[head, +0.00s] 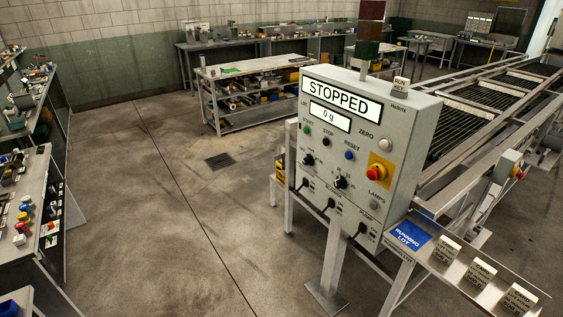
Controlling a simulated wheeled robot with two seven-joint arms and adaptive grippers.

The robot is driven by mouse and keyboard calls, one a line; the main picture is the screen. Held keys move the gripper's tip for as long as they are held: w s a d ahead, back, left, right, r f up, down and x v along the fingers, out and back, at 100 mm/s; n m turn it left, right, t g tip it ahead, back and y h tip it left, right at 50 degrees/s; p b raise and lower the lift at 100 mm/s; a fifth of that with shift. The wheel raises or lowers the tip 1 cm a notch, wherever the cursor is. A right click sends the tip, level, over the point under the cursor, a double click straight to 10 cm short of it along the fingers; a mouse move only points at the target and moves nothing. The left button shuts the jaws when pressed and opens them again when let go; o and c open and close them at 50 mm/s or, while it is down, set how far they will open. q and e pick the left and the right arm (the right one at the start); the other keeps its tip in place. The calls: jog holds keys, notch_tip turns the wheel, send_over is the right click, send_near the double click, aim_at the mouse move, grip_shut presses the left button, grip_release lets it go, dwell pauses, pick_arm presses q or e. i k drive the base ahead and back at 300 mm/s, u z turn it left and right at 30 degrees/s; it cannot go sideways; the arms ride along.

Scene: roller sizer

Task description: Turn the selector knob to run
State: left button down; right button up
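A grey control panel (400,127) stands on legs at the centre right. Its upper display (342,100) reads STOPPED, and the smaller display (330,117) below reads 0 g. Two black knobs sit low on the panel face: a left knob (309,160) and a right knob (341,182). Their small position markings are too fine to read, so I cannot tell which one has a run position or where either points. Green start (306,130), black stop (327,142) and blue reset (349,155) buttons sit above the knobs. Neither of my grippers is in view.
A red emergency button (376,173) on a yellow plate is right of the knobs. A shelf (459,268) with a blue RUNNING LOT card and several tags juts out at the lower right. Floor left of the panel is clear.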

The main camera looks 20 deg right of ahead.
aim_at(308, 160)
jog(key=u, duration=0.35)
jog(key=i, duration=3.8)
jog(key=z, duration=2.45)
